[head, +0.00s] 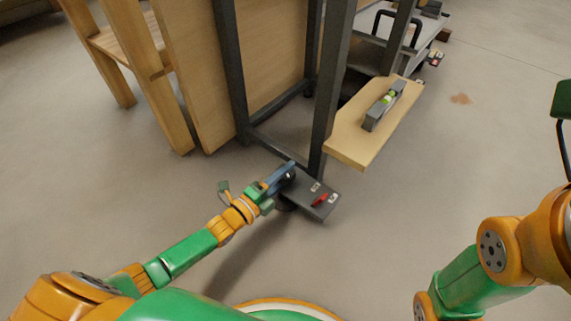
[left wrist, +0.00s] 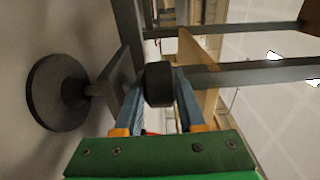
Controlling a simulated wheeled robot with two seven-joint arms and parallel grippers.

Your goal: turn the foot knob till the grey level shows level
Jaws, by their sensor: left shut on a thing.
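The dark round foot knob (left wrist: 159,84) sits between the blue fingers of my left gripper (left wrist: 163,105) in the left wrist view. The gripper is shut on it. In the head view my left gripper (head: 284,177) is at the dark plate at the foot of the frame and partly hides the knob. A round dark foot pad (left wrist: 57,92) on a stem shows below the plate. The grey level (head: 372,117) lies on a pale wooden board, with a yellow-green vial (head: 389,98). Its bubble is too small to read. My right gripper is not in view.
The dark plate (head: 305,205) carries a red piece and small pale labels. Dark frame posts (head: 333,85) stand just behind it. The wooden board (head: 350,143) juts out to the right. A wooden panel stands left. The floor in front is clear.

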